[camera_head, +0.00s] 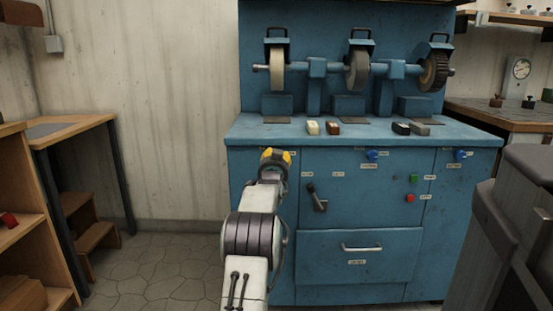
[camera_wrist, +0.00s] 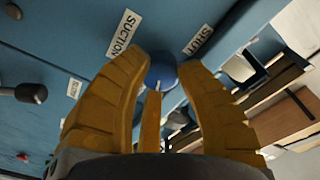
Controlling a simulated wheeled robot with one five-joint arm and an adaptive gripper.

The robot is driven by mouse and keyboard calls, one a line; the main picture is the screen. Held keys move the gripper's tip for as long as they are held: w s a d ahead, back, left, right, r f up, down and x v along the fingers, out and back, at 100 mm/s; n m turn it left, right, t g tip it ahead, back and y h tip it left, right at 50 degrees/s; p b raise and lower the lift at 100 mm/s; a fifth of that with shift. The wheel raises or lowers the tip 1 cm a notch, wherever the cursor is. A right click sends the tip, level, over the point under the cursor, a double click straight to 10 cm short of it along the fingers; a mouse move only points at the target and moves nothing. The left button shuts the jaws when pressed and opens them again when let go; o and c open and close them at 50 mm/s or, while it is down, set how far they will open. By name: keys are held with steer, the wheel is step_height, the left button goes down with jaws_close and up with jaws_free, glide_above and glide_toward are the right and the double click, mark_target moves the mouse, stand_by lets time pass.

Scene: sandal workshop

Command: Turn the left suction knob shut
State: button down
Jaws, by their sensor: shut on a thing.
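The left suction knob is a round blue knob (camera_wrist: 163,68) on the blue cabinet front. In the wrist view it sits between the tips of my yellow gripper (camera_wrist: 164,76), which is shut on it. A label reading SUCTION (camera_wrist: 123,32) and one reading SHUT (camera_wrist: 198,40) are on the panel beside it. In the head view my gripper (camera_head: 274,158) is at the cabinet's upper left and hides this knob. How far the knob is turned cannot be told.
Two more blue knobs, a middle one (camera_head: 373,155) and a right one (camera_head: 460,155), are on the cabinet (camera_head: 340,270). A black lever (camera_head: 317,200), green button (camera_head: 414,178) and red button (camera_head: 410,198) are right of my gripper. Open floor (camera_head: 165,265) lies left.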

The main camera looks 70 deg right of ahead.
steer(key=shift+r+n, duration=0.1)
steer(key=shift+n, duration=2.2)
steer(key=shift+w, duration=0.1)
steer(key=c, duration=0.8)
jaws_free()
steer(key=v, duration=1.2)
steer(key=shift+f, duration=0.3)
